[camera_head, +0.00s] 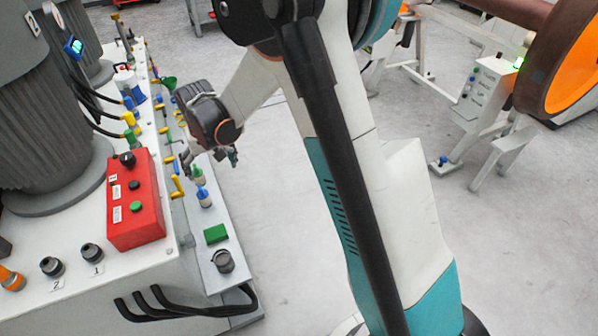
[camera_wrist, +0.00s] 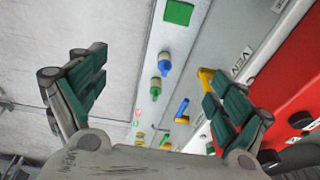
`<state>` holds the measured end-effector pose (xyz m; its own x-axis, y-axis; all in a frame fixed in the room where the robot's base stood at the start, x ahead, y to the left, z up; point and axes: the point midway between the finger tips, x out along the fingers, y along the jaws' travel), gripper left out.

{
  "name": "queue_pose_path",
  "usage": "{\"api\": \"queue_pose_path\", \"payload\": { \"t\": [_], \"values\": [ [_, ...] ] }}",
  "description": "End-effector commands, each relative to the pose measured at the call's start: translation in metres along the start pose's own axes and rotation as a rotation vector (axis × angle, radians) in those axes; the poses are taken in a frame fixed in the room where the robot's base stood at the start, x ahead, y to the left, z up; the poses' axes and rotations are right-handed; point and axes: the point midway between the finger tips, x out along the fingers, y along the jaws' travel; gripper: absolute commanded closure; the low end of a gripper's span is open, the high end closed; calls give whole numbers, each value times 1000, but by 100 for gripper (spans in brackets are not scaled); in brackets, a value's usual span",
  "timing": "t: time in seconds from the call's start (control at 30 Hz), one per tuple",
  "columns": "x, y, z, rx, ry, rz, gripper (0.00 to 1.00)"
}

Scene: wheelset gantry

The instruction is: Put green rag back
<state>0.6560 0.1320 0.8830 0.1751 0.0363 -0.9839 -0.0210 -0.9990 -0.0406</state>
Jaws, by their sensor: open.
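A flat green square, which looks like the green rag (camera_head: 215,234), lies on the light ledge (camera_head: 225,262) along the machine's right side. The same green square (camera_wrist: 178,13) shows at the top of the wrist view. My gripper (camera_head: 211,163) is over the far part of the ledge, beyond the green square and apart from it. In the wrist view my gripper (camera_wrist: 157,90) has its two green-padded fingers wide apart with nothing between them.
A red control box (camera_head: 135,200) with buttons stands on the machine left of the ledge. A dark round knob (camera_head: 223,261) sits nearer than the green square. Open grey floor (camera_head: 290,240) lies to the right.

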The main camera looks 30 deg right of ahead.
Motion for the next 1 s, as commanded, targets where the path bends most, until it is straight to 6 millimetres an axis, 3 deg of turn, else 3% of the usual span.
{"api": "queue_pose_path", "payload": {
  "t": [0.03, 0.2, 0.5, 0.8, 1.0],
  "values": [
    [-21, 7, 6, 1, 17, -2, 9],
    [-80, 28, 24, -3, 75, -8, 9],
    [-162, 64, 75, -11, 179, -11, 9],
    [-214, 95, 143, -20, 282, -3, 9],
    [-231, 112, 191, -25, 351, 8, 9]
  ]
}}
